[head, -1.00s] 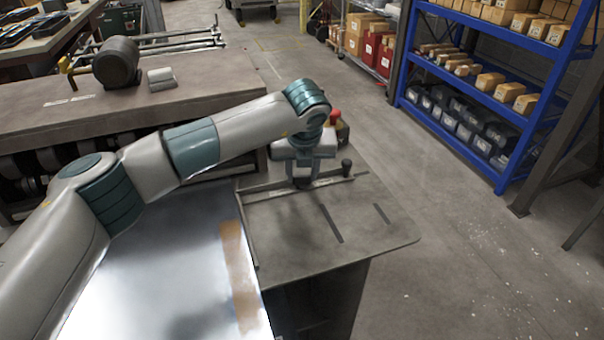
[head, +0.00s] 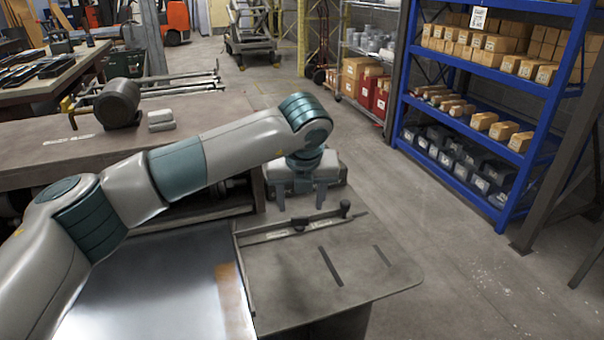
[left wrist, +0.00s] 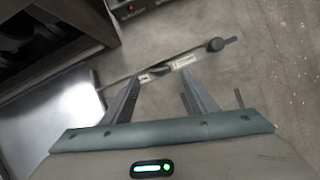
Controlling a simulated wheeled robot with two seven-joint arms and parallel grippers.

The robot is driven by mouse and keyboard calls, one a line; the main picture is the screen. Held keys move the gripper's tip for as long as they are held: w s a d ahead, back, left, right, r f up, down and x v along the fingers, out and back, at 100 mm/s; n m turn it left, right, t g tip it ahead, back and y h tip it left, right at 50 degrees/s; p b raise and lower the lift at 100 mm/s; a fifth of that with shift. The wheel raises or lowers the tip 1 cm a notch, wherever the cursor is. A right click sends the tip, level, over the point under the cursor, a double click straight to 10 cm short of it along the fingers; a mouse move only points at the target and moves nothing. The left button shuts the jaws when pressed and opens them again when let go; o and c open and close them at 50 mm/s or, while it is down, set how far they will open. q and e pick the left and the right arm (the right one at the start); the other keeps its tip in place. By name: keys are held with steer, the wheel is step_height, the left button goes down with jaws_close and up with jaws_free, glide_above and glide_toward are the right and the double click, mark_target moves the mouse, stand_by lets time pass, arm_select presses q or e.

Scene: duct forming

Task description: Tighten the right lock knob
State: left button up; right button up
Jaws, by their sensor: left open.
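A bar (head: 280,232) lies along the back edge of the grey side table. A dark round knob (head: 346,207) stands at its right end, and a smaller dark lever-like knob (head: 300,224) sits near its middle. My left gripper (head: 300,203) is open and empty, fingers pointing down, above the bar near the middle knob and left of the end knob. In the left wrist view the open fingers (left wrist: 160,77) straddle the middle knob (left wrist: 158,70) from above, apart from it. The end knob (left wrist: 215,44) shows beyond the right finger. My right gripper is not in view.
The grey side table (head: 330,275) has two dark slots and is otherwise bare. A shiny metal sheet (head: 150,290) lies to its left. A brown workbench (head: 60,155) with a dark cylinder (head: 117,103) stands behind. Blue shelving (head: 480,100) stands at the right, with open floor between.

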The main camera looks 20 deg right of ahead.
arm_select(q)
steer(key=b+v, duration=0.2)
steer(key=v, duration=0.9)
steer(key=shift+s, duration=0.2)
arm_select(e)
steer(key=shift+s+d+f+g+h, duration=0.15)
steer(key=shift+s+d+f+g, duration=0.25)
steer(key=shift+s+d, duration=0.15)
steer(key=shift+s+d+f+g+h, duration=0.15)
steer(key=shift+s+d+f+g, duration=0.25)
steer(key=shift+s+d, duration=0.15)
arm_select(q)
steer(key=shift+r, duration=0.15)
